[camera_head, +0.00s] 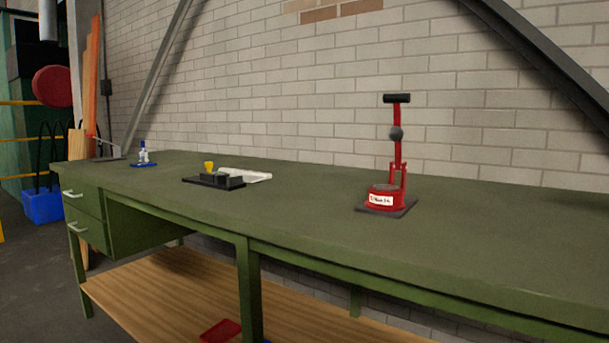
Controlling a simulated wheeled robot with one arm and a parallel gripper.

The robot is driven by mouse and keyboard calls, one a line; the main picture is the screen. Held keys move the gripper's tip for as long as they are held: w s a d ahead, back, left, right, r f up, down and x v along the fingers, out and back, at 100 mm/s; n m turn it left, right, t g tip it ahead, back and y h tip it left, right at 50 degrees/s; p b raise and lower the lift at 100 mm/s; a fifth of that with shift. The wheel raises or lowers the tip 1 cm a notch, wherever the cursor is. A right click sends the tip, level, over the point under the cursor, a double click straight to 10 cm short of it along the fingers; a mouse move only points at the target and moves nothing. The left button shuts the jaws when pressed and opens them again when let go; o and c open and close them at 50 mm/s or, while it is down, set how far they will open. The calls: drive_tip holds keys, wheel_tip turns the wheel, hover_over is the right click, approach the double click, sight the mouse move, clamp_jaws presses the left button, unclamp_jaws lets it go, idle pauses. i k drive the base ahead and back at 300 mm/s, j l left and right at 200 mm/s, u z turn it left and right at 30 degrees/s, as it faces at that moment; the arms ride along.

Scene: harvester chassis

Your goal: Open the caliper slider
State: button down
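I cannot pick out a caliper or its slider for sure. A low black fixture (213,181) lies on the green workbench (310,193), left of its middle, with a small yellow part (209,166) standing up at it. A flat whitish piece (246,175) lies right behind the fixture; its details are too small to read. A small blue-and-white device (143,156) stands near the bench's left end. My gripper is not in view.
A red press-like tool (385,195) with an upright lever and a white label stands on the right half of the bench. The bench top between it and the black fixture is clear. Drawers (86,215) are at the left, a wooden shelf (160,280) below, a brick wall (300,100) behind.

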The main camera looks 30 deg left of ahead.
sight(216, 177)
drive_tip(key=u, duration=1.6)
